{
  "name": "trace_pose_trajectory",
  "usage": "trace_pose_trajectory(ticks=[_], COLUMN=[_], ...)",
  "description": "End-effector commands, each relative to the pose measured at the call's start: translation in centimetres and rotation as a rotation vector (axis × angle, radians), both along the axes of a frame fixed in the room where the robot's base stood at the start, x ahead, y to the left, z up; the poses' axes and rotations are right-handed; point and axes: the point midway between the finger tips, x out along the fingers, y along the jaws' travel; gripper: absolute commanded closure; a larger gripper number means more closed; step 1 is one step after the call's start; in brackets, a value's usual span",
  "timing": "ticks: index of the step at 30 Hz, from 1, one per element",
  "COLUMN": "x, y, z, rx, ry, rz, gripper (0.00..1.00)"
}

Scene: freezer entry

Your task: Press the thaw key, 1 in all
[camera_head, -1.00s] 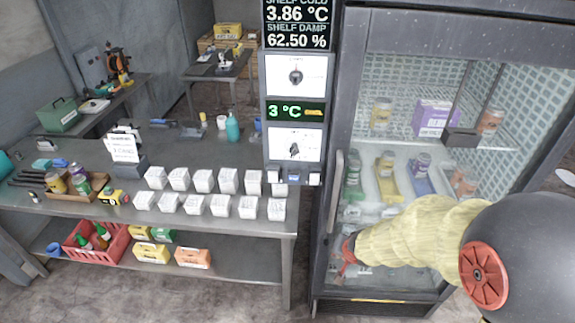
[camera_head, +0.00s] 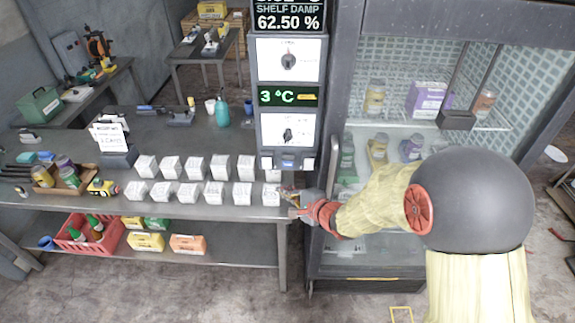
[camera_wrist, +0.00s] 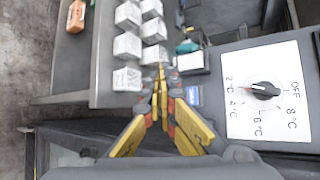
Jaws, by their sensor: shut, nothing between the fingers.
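The control panel (camera_head: 290,105) stands between the table and the glass-fronted freezer cabinet. At its bottom edge are a left white key (camera_head: 267,163), a blue piece (camera_head: 288,164) and a right white key (camera_head: 308,164). Their labels are too small to read, so I cannot tell which is the thaw key. My gripper (camera_head: 288,194) is shut and empty, just below these keys in the head view. In the wrist view my gripper (camera_wrist: 161,75) points toward the white cartons, with the blue piece (camera_wrist: 193,95) to its right. No contact with a key shows.
White cartons (camera_head: 214,193) stand in two rows on the table, close to my gripper. The panel carries a green display (camera_head: 289,96) reading 3 °C, between an upper dial (camera_head: 288,61) and a lower dial (camera_head: 288,133). The freezer cabinet (camera_head: 345,230) is right of the panel.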

Motion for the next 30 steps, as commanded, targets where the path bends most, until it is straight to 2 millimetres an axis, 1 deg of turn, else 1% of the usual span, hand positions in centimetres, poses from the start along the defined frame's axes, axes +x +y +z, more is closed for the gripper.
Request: trace_pose_trajectory(ticks=[7, 11, 14, 24, 30], x=[0.1, 0.6, 1.5, 6.0, 7.9], y=[0.0, 0.0, -0.1, -0.2, -0.3], z=[0.0, 0.0, -0.1, -0.2, 0.2], rx=[-0.002, -0.001, -0.003, -0.004, -0.003], ry=[-0.001, -0.002, -0.002, -0.002, 0.001], rz=[0.0, 0.0, 0.0, 0.0, -0.001], gripper=[1.0, 1.0, 1.0, 1.0, 1.0])
